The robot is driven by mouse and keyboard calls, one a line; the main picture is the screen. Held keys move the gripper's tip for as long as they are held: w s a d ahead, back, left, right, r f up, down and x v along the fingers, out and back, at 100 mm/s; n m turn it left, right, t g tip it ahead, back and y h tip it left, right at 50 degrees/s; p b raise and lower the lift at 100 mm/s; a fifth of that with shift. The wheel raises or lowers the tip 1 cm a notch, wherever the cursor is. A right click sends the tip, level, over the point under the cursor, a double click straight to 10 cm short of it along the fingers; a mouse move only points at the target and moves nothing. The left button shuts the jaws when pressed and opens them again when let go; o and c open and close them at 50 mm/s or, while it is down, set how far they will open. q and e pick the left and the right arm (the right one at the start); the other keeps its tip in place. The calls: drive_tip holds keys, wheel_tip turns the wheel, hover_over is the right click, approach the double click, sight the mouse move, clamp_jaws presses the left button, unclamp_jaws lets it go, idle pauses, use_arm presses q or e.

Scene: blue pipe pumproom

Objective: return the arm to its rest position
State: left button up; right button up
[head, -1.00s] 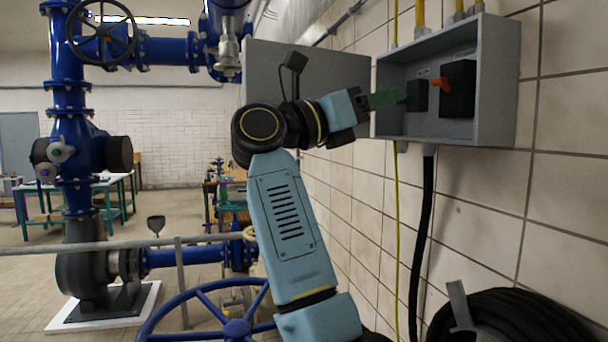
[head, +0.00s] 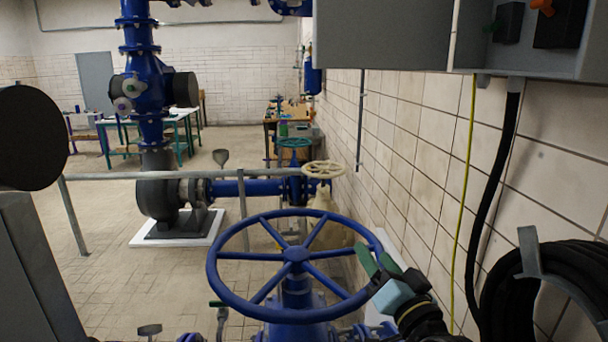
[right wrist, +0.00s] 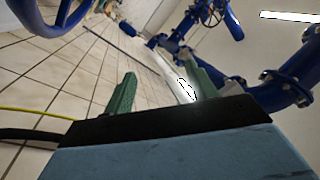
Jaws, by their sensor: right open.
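My right gripper (head: 379,260) is low in the right half of the head view, beside the right rim of the large blue handwheel (head: 296,254). Its green fingers are spread with nothing between them. I cannot tell whether they touch the rim. In the right wrist view the right gripper (right wrist: 160,64) shows two green fingers wide apart and empty, with tiled wall and blue pipes beyond. Most of the right arm is out of the head view. My left gripper is not in view.
The grey wall box (head: 540,65) with its open door (head: 383,35) hangs at upper right. A black hose coil (head: 545,290) hangs at lower right. A grey railing (head: 120,176) crosses behind the handwheel. A blue pump pipe (head: 150,90) stands at left. Open floor lies between.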

drive_tip(key=s+f+n+g+h, duration=0.1)
drive_tip(key=s+f+g, duration=0.25)
drive_tip(key=f, duration=0.25)
drive_tip(key=s+f+n+g, duration=0.2)
drive_tip(key=s+f, duration=0.2)
drive_tip(key=f, duration=0.2)
drive_tip(key=s+d+f+n+g+h, duration=0.1)
drive_tip(key=s+d+f+g+h, duration=0.15)
drive_tip(key=s+f, duration=0.4)
drive_tip(key=s+d+f+n+g+h, duration=0.1)
drive_tip(key=s+d+f+g, duration=0.25)
drive_tip(key=s, duration=0.65)
drive_tip(key=s+d+f+g+h, duration=0.2)
drive_tip(key=s+d+f+g, duration=0.15)
drive_tip(key=s, duration=0.45)
wheel_tip(320, 180, down, 28)
drive_tip(key=s+g+b, duration=0.2)
drive_tip(key=b, duration=0.1)
drive_tip(key=s+d+f+g+b, duration=0.1)
drive_tip(key=s+d+f+b, duration=0.1)
drive_tip(key=s+f, duration=1.4)
drive_tip(key=shift+f+n, duration=0.25)
drive_tip(key=shift+n, duration=0.15)
drive_tip(key=shift+d, duration=0.1)
